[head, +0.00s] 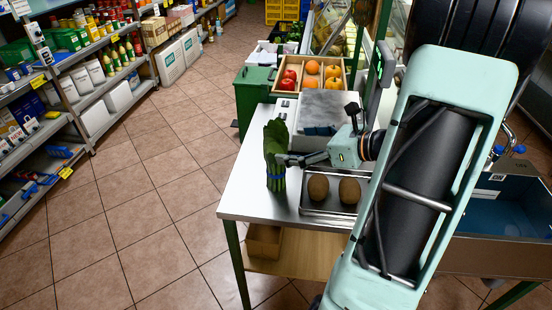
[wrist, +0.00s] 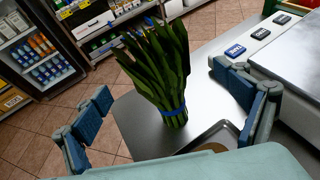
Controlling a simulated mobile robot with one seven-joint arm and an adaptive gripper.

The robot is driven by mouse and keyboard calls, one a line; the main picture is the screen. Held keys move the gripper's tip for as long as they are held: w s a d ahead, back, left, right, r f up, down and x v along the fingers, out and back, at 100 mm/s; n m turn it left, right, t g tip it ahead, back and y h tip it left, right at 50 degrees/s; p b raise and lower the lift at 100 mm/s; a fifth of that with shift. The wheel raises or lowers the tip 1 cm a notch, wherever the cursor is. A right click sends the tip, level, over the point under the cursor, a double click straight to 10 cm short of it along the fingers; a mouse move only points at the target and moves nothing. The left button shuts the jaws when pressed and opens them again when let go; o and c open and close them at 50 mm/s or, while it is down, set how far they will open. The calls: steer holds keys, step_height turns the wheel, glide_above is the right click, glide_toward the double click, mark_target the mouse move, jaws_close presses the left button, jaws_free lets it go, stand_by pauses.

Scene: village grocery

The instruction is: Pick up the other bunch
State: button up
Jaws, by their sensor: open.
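A bunch of long green leaves (head: 275,155) tied with a blue band stands upright on the steel table, left of a metal tray. It also shows in the wrist view (wrist: 160,65), with the blue band low on its stalks. My gripper (head: 290,159) is open at the right side of the bunch in the head view. In the wrist view my gripper (wrist: 162,82) has one finger to the left and one to the right of the bunch, with clear gaps on both sides. I see no second bunch.
The steel table (head: 245,198) bears a metal tray (head: 312,208) with two brown round items (head: 318,187). Behind are a grey scale-like box (head: 322,107) and a fruit crate (head: 302,92). Shelves (head: 70,90) line the left; the tiled floor between is clear.

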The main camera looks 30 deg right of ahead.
steer(key=x, duration=0.6)
steer(key=shift+w+a+f, duration=0.15)
steer(key=shift+a+f, duration=0.05)
steer(key=shift+f, duration=0.1)
steer(key=c, duration=1.6)
